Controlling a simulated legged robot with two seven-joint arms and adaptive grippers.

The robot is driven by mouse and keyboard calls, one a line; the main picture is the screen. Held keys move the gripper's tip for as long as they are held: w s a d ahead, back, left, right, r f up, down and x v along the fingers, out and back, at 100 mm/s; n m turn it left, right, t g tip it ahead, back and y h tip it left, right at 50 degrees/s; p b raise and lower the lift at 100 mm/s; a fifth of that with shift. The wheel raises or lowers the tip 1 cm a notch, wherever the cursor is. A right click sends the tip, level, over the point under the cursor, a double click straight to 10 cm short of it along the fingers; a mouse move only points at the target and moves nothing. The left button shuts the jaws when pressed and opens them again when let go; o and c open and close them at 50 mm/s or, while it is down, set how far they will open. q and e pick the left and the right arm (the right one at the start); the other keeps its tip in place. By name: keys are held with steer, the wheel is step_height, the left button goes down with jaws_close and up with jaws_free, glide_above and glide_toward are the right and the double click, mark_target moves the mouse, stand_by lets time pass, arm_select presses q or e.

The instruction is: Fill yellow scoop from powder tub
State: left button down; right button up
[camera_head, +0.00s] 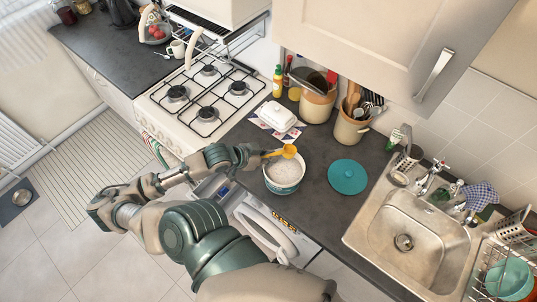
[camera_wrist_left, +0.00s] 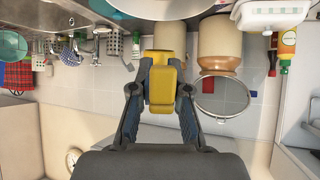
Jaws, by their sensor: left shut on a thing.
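My left gripper (camera_head: 256,157) is shut on the handle of the yellow scoop (camera_head: 288,151). In the left wrist view, the two fingers (camera_wrist_left: 163,88) close around the yellow handle (camera_wrist_left: 164,65). The scoop's bowl shows over the far rim of the powder tub (camera_head: 284,187); its exact height is unclear. The tub is open, with white powder (camera_head: 284,169) inside. I cannot tell whether the scoop holds powder. The round teal lid (camera_head: 347,177) lies flat on the counter right of the tub. My right gripper is not in view.
The dark counter (camera_head: 318,210) is clear around the lid. The sink (camera_head: 410,235) is at right, the gas hob (camera_head: 205,95) at upper left. A white butter dish (camera_head: 277,116), crock (camera_head: 317,105) and utensil pot (camera_head: 350,128) stand behind the tub. A washer (camera_head: 265,225) sits below.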

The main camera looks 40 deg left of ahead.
arm_select(q)
steer(key=g, duration=0.1)
steer(key=w+d+g+y, duration=0.1)
steer(key=shift+g, duration=0.3)
steer(key=shift+w+f+g, duration=0.25)
steer(key=shift+g, duration=0.15)
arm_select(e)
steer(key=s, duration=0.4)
arm_select(q)
steer(key=shift+w+f, duration=0.15)
steer(key=shift+w, duration=0.15)
steer(key=g+b, duration=0.1)
steer(key=f+g+b, duration=0.1)
steer(key=b, duration=0.1)
steer(key=shift+w+a+y, duration=0.2)
steer(key=shift+w+y, duration=0.2)
step_height(320, 180, down, 9)
steer(key=b, duration=0.9)
steer(key=shift+w+d, duration=0.15)
steer(key=shift+d, duration=0.1)
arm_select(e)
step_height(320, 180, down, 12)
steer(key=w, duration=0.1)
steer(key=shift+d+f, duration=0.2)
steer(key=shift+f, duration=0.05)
arm_select(q)
steer(key=shift+r, duration=0.1)
